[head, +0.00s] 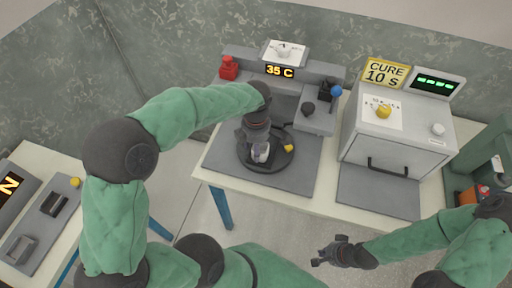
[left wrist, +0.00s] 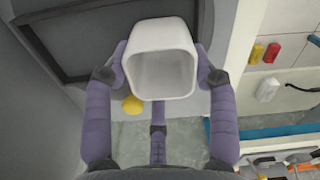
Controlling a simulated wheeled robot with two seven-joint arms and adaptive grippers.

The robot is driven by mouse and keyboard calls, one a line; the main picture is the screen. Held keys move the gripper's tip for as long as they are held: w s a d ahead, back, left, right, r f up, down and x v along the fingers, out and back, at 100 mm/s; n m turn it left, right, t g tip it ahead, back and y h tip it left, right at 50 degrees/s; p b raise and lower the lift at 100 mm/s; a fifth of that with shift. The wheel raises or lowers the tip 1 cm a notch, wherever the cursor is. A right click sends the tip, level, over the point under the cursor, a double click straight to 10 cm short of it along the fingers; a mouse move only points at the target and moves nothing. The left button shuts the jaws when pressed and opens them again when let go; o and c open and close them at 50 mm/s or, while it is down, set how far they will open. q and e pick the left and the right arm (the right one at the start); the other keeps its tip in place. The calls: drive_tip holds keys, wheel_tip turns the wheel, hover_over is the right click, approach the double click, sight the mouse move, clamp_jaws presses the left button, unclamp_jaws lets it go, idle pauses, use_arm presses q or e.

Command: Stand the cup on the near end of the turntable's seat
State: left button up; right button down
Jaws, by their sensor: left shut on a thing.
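My left gripper (head: 261,152) reaches down over the dark round turntable (head: 284,163) on the middle bench. It is shut on the white cup (head: 261,156). A yellow knob (head: 288,148) shows at the disc's right side. My right gripper (head: 328,251) is in front of the bench, empty, with its fingers apart.
A display reading 35 C (head: 280,71) stands behind the turntable, with a red button (head: 228,68) to its left. A blue-knobbed lever (head: 336,91) stands to the right. A grey box with a handled door (head: 388,155) and a CURE sign (head: 386,73) stand further right.

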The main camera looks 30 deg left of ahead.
use_arm(q)
drive_tip(key=shift+f, duration=0.2)
drive_tip(key=o, duration=0.9)
drive_tip(key=shift+o, duration=0.2)
wheel_tip(320, 180, up, 8)
drive_tip(key=p, duration=0.3)
